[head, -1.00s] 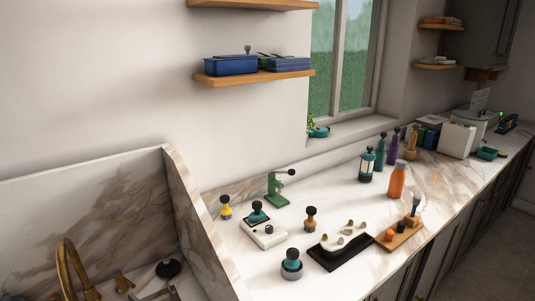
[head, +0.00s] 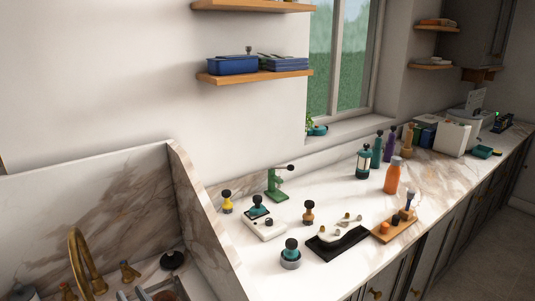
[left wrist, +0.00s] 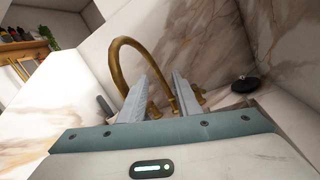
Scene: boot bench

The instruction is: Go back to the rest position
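My left gripper shows in the left wrist view (left wrist: 160,98), its two grey fingers apart with nothing between them. The brass faucet (left wrist: 118,62) curves up behind the fingers, and a round black disc (left wrist: 245,84) lies to their right. In the head view the same faucet (head: 76,243) stands at the lower left. I cannot tell whether a grey shape at the bottom edge there is part of my gripper. My right gripper is in neither view.
A marble divider (head: 207,225) separates the sink side from the counter. The counter holds a green stand (head: 276,184), a white block (head: 265,229), a black tray (head: 337,241), a wooden board (head: 394,228) and an orange bottle (head: 392,177). A wooden shelf (head: 255,77) hangs above.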

